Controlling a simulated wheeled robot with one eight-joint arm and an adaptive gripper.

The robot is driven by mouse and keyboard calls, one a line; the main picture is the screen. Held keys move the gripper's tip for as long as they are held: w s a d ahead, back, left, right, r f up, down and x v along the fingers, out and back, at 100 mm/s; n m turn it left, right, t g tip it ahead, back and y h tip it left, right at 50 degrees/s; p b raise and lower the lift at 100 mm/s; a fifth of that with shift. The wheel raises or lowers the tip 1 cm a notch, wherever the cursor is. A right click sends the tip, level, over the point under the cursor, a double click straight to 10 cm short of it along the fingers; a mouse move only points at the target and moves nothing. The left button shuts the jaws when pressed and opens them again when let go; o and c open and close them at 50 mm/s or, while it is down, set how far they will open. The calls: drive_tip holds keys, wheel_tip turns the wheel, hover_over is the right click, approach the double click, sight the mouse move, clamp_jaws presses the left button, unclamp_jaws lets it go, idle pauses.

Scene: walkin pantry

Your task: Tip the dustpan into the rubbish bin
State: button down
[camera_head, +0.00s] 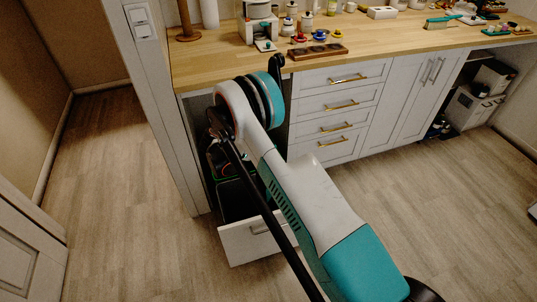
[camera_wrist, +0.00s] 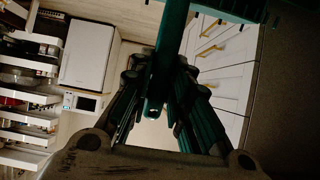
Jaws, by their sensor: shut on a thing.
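My gripper (camera_wrist: 165,115) is shut on a teal bar, which appears to be the dustpan's handle (camera_wrist: 172,45), running between its fingers in the wrist view. A dark teal part (camera_wrist: 235,8) at the top edge of that view may be the pan; its contents cannot be seen. In the head view my arm hides most of the gripper and the dustpan. A pull-out unit with a white front (camera_head: 243,243) stands open below the counter's left end. A dark rubbish bin (camera_head: 232,203) with a green rim sits inside, partly hidden by my arm.
The wooden counter (camera_head: 385,42) carries cups, small items and a green-handled tool (camera_head: 440,22). White drawers (camera_head: 335,105) with brass handles are shut. A white door frame (camera_head: 165,110) stands close left of the pull-out. The floor (camera_head: 420,210) at right is clear.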

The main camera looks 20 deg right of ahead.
drive_tip(key=shift+w+f, duration=0.1)
drive_tip(key=shift+f, duration=0.8)
wheel_tip(320, 180, up, 3)
drive_tip(key=shift+f+p, duration=0.1)
drive_tip(key=shift+p, duration=0.4)
wheel_tip(320, 180, down, 3)
drive_tip(key=shift+f+b, duration=0.1)
drive_tip(key=shift+b, duration=0.2)
drive_tip(key=shift+r, duration=0.2)
